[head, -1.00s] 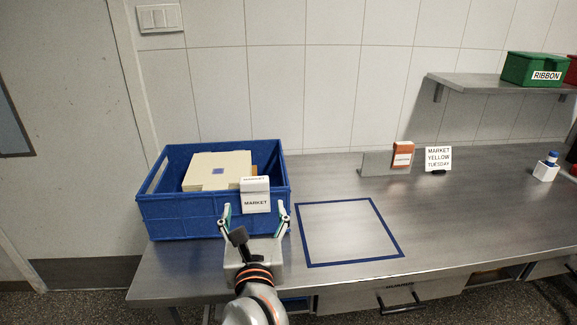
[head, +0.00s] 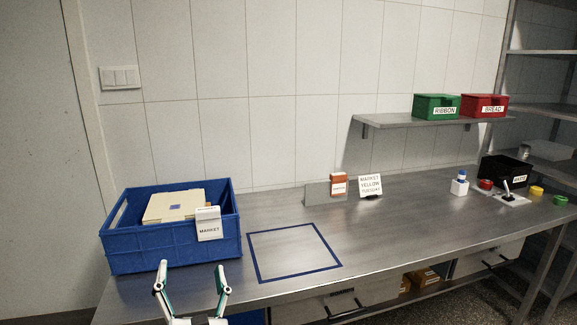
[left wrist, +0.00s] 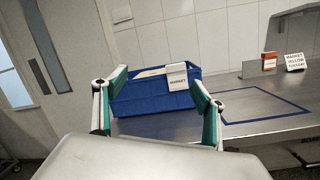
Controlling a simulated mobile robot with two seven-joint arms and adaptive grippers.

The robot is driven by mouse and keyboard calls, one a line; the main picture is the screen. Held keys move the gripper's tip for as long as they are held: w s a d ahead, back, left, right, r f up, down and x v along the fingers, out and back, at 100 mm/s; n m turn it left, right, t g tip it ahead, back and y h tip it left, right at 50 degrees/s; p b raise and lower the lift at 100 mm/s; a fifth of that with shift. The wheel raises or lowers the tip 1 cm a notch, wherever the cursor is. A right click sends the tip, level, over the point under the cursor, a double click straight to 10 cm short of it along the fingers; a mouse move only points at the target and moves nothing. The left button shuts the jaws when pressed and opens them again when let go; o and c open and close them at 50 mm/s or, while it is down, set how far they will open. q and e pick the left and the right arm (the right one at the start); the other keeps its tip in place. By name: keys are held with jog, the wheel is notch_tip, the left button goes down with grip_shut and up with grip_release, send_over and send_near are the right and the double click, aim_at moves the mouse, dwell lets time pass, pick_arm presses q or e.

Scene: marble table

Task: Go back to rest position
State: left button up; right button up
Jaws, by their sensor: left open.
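My left gripper (head: 192,291) is open and empty in the head view, low at the table's front edge, in front of the blue crate (head: 165,250). In the left wrist view its two fingers (left wrist: 157,112) stand wide apart, with the blue crate (left wrist: 155,101) beyond them and not touched. The crate holds a cream box (head: 174,206), and a white card reading MARKET (head: 209,229) is on its front right rim. My right gripper is not in view.
A blue taped square (head: 293,252) lies empty right of the crate. Behind it stand a grey holder (head: 317,194) and a MARKET YELLOW TUESDAY sign (head: 370,186). Green (head: 436,106) and red (head: 485,106) boxes sit on the wall shelf. A black bin (head: 503,171) stands at far right.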

pick_arm(q)
jog(key=s+d+f+m+h, duration=0.3)
jog(key=f+m+h, duration=0.25)
jog(key=m, duration=0.75)
jog(key=s+d+f+m+h, duration=0.25)
jog(key=f+m+h, duration=0.35)
jog(key=m, duration=0.6)
jog(key=s+a+f+m+g, duration=0.2)
jog(key=s+f+m+g, duration=0.1)
jog(key=f, duration=0.6)
jog(key=s+a+f+m+g+y, duration=0.1)
jog(key=s+a+f+m+g, duration=0.1)
jog(key=s+f+m, duration=0.3)
jog(key=s+a+f+m+g+y, duration=0.1)
jog(key=s+f+m, duration=0.4)
jog(key=f, duration=0.8)
jog(key=a+m+g, duration=0.1)
jog(key=g, duration=0.1)
jog(key=shift+a+f+g, duration=0.2)
jog(key=shift+a+g, duration=0.1)
jog(key=shift+a, duration=0.05)
